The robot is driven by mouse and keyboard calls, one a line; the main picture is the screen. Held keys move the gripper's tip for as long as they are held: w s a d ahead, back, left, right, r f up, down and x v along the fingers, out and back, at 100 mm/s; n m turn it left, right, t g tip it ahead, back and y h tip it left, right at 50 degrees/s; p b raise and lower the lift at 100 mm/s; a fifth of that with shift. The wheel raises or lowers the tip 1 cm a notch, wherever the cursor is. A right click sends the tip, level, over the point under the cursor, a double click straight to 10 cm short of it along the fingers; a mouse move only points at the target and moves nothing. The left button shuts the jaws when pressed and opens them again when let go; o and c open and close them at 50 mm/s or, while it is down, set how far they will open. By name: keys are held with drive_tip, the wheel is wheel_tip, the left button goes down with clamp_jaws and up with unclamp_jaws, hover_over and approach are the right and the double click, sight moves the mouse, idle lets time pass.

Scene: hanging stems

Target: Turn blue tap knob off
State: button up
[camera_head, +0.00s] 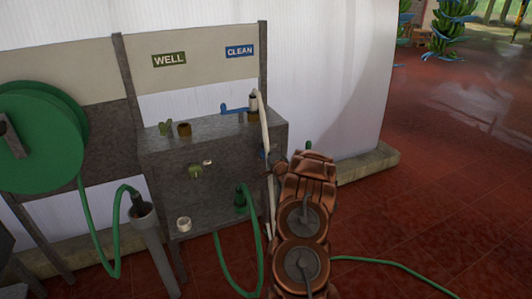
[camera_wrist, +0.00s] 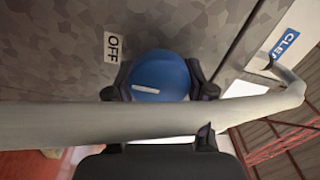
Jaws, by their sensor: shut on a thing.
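The blue tap knob (camera_wrist: 158,76) is round with a white line, on a grey panel in the wrist view. An OFF label (camera_wrist: 112,47) is to its upper left, and the line does not point straight at it. My gripper (camera_wrist: 160,88) has a dark finger on each side of the knob and is shut on it. A pale pipe (camera_wrist: 70,125) crosses the view in front of the fingers and hides part of them. In the head view a small bit of blue (camera_head: 262,153) shows at the box's right side, and my arm hides most of the gripper.
WELL (camera_head: 169,59) and CLEAN (camera_head: 240,51) signs hang above. A green reel (camera_head: 40,135) is at left. The red floor (camera_head: 430,170) at right is mostly clear.

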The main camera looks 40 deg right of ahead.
drive_tip(key=o, duration=1.2)
drive_tip(key=shift+c, duration=0.2)
drive_tip(key=shift+s, duration=0.1)
drive_tip(key=v, duration=1.2)
